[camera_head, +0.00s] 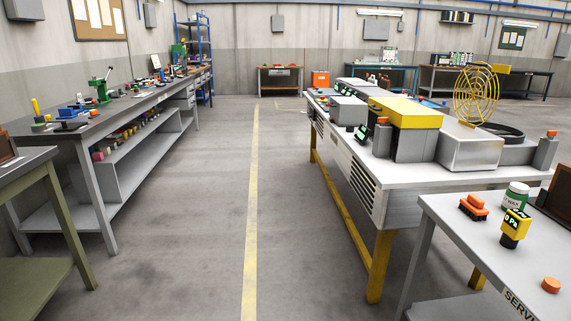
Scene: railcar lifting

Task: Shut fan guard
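A yellow round wire fan guard (476,95) stands raised, nearly upright, at the far right of the long workbench in the head view. A yellow tab (501,69) sticks out at its upper right. A dark ring-shaped opening (497,131) lies below and to the right of the guard, partly hidden by a silver box (470,148). The guard is apart from the ring except perhaps at its lower edge, where I cannot see the hinge clearly. My gripper and arm are not in view.
The guard's workbench (392,180) also holds a yellow-topped grey box (406,112). The aisle floor with a yellow line (252,200) is clear.

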